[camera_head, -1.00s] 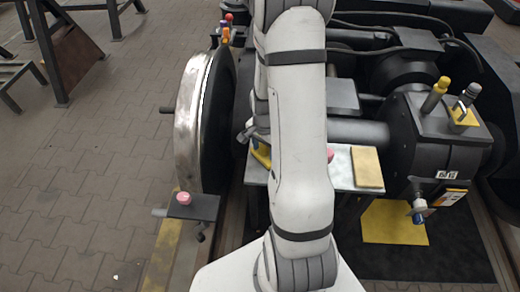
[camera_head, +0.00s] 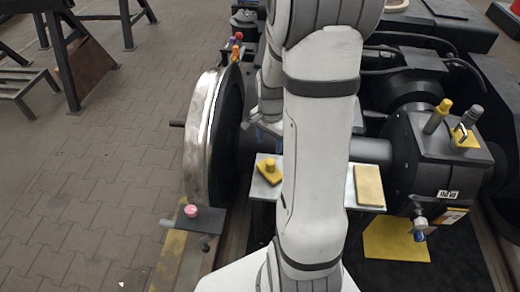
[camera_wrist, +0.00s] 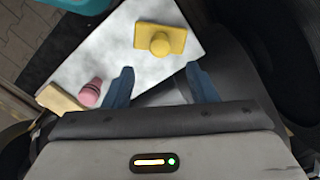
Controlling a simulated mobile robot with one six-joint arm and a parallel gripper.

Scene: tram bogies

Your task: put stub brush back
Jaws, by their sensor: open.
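No piece is clearly marked as the stub brush.
A yellow block (camera_head: 368,186) lies at the plate's right end. The gearbox (camera_head: 430,160) carries a yellow stub (camera_head: 437,117) and a grey one (camera_head: 468,119). The wheel (camera_head: 205,140) is left; a bracket with a pink knob (camera_head: 191,211) is below.

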